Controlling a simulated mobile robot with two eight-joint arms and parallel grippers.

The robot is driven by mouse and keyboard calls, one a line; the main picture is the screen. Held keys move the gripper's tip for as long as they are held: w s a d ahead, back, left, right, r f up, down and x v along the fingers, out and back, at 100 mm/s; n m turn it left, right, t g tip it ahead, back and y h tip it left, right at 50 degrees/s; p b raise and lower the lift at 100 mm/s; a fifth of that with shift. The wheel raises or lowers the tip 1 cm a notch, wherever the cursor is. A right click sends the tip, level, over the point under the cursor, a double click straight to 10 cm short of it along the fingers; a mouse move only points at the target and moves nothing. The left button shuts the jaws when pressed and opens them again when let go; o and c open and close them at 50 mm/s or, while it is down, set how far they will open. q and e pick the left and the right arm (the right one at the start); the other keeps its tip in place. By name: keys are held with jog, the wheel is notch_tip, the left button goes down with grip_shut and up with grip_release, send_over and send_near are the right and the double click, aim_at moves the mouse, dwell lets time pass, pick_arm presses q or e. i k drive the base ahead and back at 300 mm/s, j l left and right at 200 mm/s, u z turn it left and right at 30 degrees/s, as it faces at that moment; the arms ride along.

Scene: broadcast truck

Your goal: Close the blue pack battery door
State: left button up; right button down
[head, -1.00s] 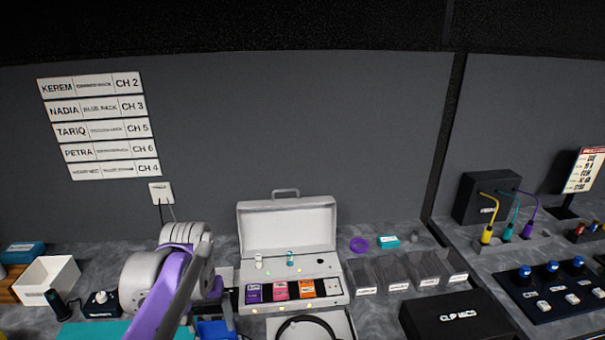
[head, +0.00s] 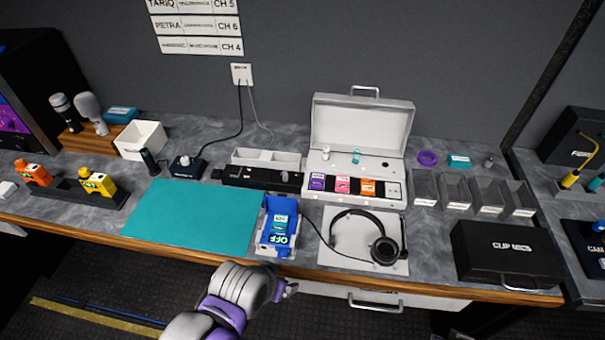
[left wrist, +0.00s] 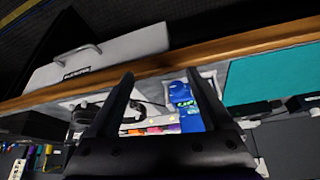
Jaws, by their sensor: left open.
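The blue pack (head: 266,238) sits near the front edge of the bench in the head view, on a light grey stand. A teal label or battery and a screen reading OFF show on it. Its upper part looks open, but I cannot clearly make out the door. My right gripper is not in view.
A teal mat (head: 190,215) lies left of the pack. Black headphones (head: 380,250) on a white sheet lie right of it. An open white case (head: 362,130) with coloured packs stands behind. A black case (head: 505,252) is farther right. The wooden bench edge runs along the front.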

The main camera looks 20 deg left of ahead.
aim_at(280, 203)
jog(key=u, duration=1.25)
